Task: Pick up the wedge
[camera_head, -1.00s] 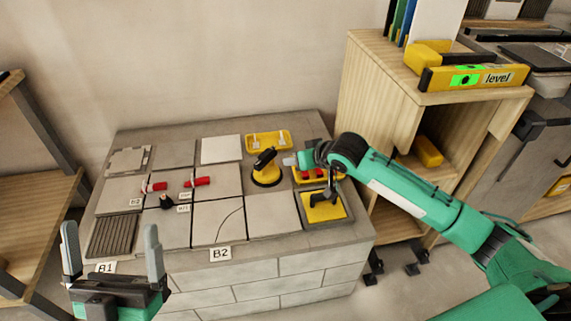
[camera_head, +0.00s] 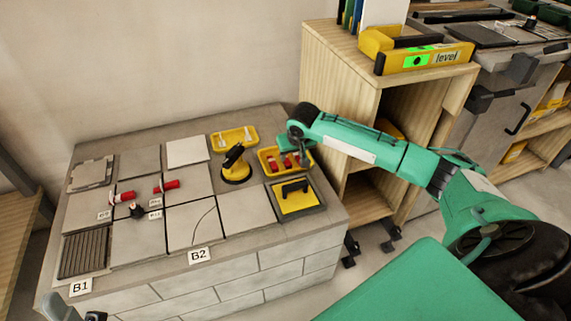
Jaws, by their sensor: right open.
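Red wedges (camera_head: 287,163) lie in a small yellow tray (camera_head: 268,171) at the right of the tiled block; they are small and partly covered by my arm. My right gripper (camera_head: 301,158) points down at the tray's right part, close to the wedges. It is open, and I cannot tell whether a wedge is between its fingers. Two more red pieces (camera_head: 171,186) (camera_head: 124,197) lie at the tile joints on the left. Only a tip of my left gripper (camera_head: 62,306) shows at the bottom left corner.
A yellow suction-cup tool (camera_head: 236,166) stands left of the tray. A yellow pad with a black handle (camera_head: 298,201) lies in front of it. Another yellow tray (camera_head: 234,138) is behind. A wooden shelf (camera_head: 335,85) with a yellow level (camera_head: 425,58) stands right.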

